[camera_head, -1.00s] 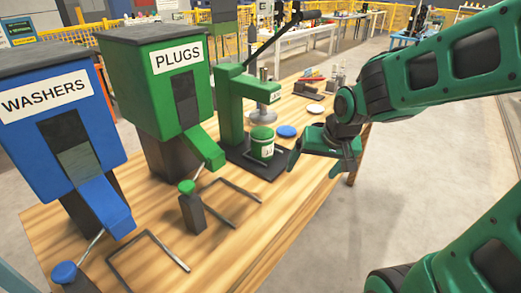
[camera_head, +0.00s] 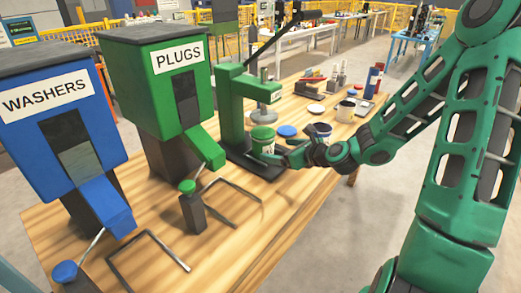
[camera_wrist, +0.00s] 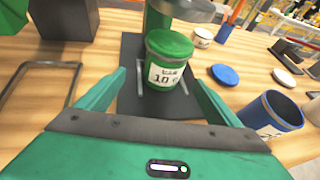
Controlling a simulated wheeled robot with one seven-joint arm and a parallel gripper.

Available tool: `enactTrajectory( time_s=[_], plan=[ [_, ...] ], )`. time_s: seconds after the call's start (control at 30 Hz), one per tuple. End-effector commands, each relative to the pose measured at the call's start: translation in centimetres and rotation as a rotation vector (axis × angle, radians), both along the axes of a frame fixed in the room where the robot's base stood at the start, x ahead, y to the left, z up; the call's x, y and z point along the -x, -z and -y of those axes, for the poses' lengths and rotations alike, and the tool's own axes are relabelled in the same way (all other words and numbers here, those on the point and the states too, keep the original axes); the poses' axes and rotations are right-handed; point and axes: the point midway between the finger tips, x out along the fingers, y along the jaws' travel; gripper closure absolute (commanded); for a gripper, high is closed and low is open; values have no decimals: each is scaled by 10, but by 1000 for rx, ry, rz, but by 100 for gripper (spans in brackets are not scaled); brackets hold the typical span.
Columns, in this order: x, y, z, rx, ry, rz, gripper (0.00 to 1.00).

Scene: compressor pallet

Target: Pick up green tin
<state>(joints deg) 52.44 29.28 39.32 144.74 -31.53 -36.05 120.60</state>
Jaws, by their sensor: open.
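The green tin (camera_wrist: 167,62) stands upright on the dark base plate (camera_wrist: 129,95) of the green press, with a white label facing the wrist camera. In the head view the tin (camera_head: 262,138) is partly hidden by my gripper. My gripper (camera_wrist: 160,85) is open, its two green fingers pointing at the tin, one on each side in the wrist view. The fingertips reach about the near side of the tin; I cannot tell whether they touch it. The jaws hold nothing.
The green press (camera_head: 233,105) rises behind the tin, its head close above. A blue lid (camera_wrist: 224,74) and an open blue tin (camera_wrist: 271,115) are on the right. The plugs dispenser (camera_head: 160,85) and washers dispenser (camera_head: 60,115) stand left. Bent metal frames (camera_head: 150,250) lie in front.

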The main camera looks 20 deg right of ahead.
Motion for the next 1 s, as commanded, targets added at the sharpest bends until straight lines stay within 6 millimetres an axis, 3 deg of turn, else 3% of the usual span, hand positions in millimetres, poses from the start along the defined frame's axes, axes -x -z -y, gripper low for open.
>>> enactTrajectory(
  time_s=[0.17,0.4,0.67,1.0],
  plan=[
    [-13,0,1,-80,47,0,13],
    [-43,14,-10,-77,46,-1,13],
    [-58,19,-15,-75,46,0,13],
    [-96,33,-29,-75,45,-1,13]
  ],
)
